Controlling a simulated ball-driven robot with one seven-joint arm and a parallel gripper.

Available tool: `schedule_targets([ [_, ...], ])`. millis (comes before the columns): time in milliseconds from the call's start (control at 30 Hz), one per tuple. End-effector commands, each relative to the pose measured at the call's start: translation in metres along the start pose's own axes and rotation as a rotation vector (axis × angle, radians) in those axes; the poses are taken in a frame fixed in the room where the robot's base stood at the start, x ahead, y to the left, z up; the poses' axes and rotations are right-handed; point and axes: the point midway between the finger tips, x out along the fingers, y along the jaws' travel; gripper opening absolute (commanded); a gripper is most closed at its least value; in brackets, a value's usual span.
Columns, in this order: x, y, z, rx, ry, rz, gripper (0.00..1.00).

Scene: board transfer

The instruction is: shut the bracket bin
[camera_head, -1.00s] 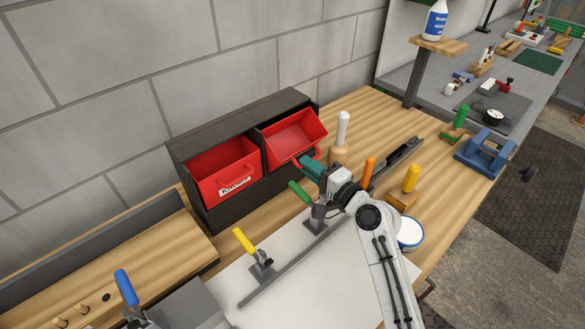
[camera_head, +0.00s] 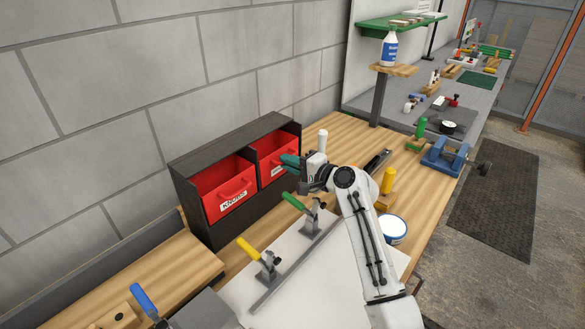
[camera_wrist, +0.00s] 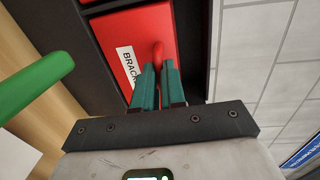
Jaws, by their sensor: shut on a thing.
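The bracket bin (camera_head: 269,150) is the right of two red bins in a dark cabinet (camera_head: 228,143). My gripper (camera_wrist: 158,75) is shut on the bin's red handle (camera_wrist: 158,51). In the head view the green fingers of my gripper (camera_head: 290,161) reach the bin front and cover part of it.
The knobs bin (camera_head: 222,186) sits to the left in the same cabinet. A green-handled clamp (camera_head: 311,213) and a yellow-handled clamp (camera_head: 262,258) stand on the white board in front. A white-topped post (camera_head: 322,141) stands right of the cabinet.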

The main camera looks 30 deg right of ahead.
Motion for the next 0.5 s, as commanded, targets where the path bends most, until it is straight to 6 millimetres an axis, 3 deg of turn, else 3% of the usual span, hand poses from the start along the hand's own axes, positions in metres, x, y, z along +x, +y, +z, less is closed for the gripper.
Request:
schedule_targets([
  [33, 0.0029, -0.0134, -0.0005, -0.007, 0.003, -0.022, 0.00],
  [500, 0.0053, -0.0172, 0.0016, -0.008, -0.001, -0.027, 0.00],
])
